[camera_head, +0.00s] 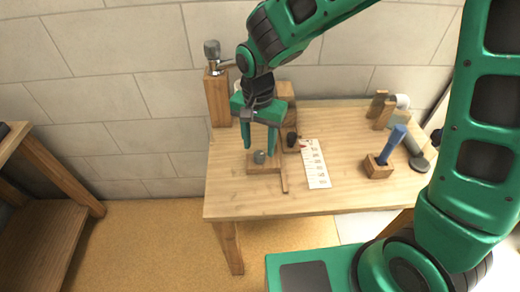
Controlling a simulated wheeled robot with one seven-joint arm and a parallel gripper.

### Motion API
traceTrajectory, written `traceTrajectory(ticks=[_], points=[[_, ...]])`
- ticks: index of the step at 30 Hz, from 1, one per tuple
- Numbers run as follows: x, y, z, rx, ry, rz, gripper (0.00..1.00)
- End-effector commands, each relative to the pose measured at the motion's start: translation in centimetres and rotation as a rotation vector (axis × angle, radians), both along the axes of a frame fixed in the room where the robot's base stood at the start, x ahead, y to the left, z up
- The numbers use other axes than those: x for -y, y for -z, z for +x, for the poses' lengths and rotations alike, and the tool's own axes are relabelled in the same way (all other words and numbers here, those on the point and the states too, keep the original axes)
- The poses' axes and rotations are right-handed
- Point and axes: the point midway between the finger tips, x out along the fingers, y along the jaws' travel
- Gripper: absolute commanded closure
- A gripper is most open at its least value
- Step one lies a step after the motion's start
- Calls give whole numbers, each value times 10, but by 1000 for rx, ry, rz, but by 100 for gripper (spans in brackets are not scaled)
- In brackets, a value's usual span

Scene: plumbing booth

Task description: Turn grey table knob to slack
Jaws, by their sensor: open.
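The grey knob (259,157) sits on a low wooden block (263,168) near the left end of the wooden table (235,203). My gripper (260,147) points down above the block, its two green fingers apart. The knob shows between and just below the fingertips. I cannot tell whether either finger touches it. Nothing shows held between the fingers.
A wooden post with a grey fitting (212,52) stands at the back left. A dark knob (292,137) is just right of my gripper. A white printed sheet (314,165), a blue-handled tool (392,143) in a wooden block and a white roll (402,101) lie further right.

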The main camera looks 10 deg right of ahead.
Motion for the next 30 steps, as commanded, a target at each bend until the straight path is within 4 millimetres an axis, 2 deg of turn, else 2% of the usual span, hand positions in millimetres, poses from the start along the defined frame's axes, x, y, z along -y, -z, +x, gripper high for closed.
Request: traceTrajectory(ticks=[1, 6, 18, 19, 24, 26, 30], points=[[1, 9, -1, -4, 0, -3, 54], [1, 27, -1, -2, 1, -2, 54], [1, 34, 0, 1, 1, 0, 54], [1, 34, 0, 1, 1, 0, 56], [1, 33, 0, 1, 1, 0, 95], [6, 33, 0, 1, 3, -1, 95], [2, 33, 0, 0, -4, -1, 95]])
